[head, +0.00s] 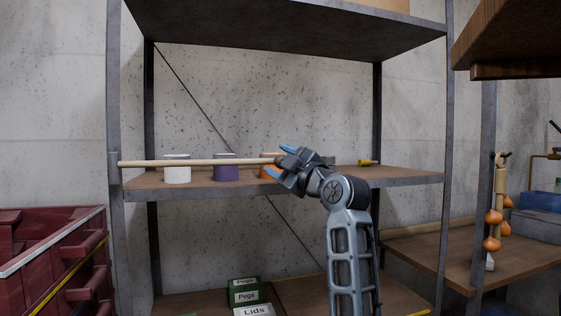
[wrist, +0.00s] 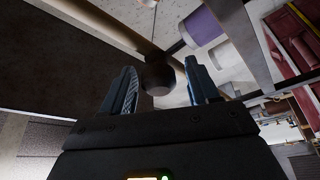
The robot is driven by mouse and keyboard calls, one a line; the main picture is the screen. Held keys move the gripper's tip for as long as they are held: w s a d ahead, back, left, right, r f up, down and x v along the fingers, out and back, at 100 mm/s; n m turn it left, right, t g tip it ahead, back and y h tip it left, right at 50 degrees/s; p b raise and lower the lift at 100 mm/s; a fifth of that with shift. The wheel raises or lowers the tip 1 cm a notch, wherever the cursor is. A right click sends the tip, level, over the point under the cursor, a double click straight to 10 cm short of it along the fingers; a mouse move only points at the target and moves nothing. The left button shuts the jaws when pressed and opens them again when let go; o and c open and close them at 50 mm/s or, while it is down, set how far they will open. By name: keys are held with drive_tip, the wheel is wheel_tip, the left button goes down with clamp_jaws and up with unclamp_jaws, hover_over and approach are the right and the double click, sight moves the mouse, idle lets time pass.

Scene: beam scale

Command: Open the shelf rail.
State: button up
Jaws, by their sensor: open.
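The shelf rail (head: 200,162) is a pale wooden bar. It runs level from the left post across the front of the middle shelf (head: 400,180), and its right end is hidden behind my gripper. In the wrist view the rail (wrist: 105,25) slants down to a dark round knob (wrist: 158,76). My gripper (head: 280,161) is at the right part of the rail, with its blue fingers apart. In the wrist view the knob appears between the open fingers of my gripper (wrist: 165,88). I cannot tell whether the fingers touch it.
White (head: 177,174), purple (head: 226,172) and orange (head: 266,171) containers stand behind the rail. A yellow-ended item (head: 367,162) lies at the shelf's right. Dark red bins (head: 50,250) stand left. A wooden bench (head: 430,250) and an overhanging dark wooden board (head: 510,40) are at right.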

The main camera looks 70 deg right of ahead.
drive_tip(key=shift+c, duration=0.4)
clamp_jaws()
